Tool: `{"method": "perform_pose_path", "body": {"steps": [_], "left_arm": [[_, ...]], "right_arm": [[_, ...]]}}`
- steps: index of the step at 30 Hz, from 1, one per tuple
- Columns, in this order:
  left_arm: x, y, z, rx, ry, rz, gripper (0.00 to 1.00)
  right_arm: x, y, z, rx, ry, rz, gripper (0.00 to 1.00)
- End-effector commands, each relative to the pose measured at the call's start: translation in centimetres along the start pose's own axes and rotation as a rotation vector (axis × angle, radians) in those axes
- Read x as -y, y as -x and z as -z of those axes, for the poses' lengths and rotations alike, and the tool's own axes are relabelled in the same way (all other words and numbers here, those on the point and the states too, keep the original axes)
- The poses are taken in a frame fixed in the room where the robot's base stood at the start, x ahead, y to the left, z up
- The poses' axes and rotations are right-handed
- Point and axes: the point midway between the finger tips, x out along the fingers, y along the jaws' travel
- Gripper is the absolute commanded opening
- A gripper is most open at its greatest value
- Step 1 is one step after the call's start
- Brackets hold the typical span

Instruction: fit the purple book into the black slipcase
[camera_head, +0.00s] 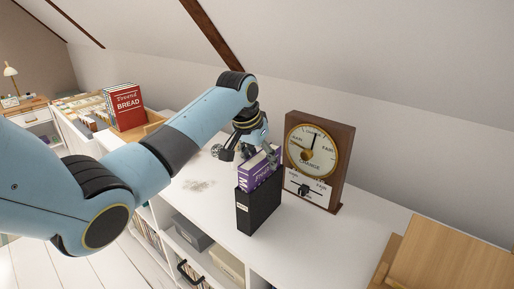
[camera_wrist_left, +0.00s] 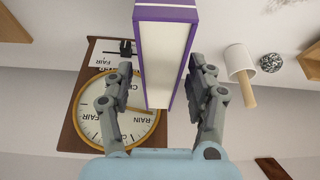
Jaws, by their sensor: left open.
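The purple book (camera_head: 260,171) stands upright in the black slipcase (camera_head: 259,209) on the white cabinet top, its upper part showing above the slipcase's rim. How deep it sits inside is hidden. My left gripper (camera_head: 248,154) is open at the top of the book. In the left wrist view, the book (camera_wrist_left: 165,60) shows its pale page edges between the two spread fingers of the gripper (camera_wrist_left: 161,78). The slipcase cannot be made out in that view. My right gripper is in neither view.
A wooden barometer-style dial (camera_head: 314,160) stands close behind the slipcase, to its right. A wooden box (camera_head: 445,258) is at the front right. A red bread book (camera_head: 125,107) stands at the left. The white top (camera_head: 205,210) left of the slipcase is clear apart from a greyish patch.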

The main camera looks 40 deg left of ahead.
Motion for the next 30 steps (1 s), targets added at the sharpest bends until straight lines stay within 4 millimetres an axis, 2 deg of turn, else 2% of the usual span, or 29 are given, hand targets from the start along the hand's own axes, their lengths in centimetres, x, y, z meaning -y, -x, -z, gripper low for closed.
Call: {"method": "perform_pose_path", "body": {"steps": [9,15,21,30], "left_arm": [[0.1,6.6,0.1,-0.004,-0.002,0.003,0.56],[0.1,10.2,0.1,-0.003,-0.001,0.001,0.56],[0.1,11.6,0.0,0.0,0.0,0.001,0.56],[0.0,11.6,0.0,0.0,0.0,0.0,0.56]], "right_arm": [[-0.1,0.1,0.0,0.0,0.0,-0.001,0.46],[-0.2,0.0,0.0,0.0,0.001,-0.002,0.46],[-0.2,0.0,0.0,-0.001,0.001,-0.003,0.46],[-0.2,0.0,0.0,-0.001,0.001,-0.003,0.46]]}}
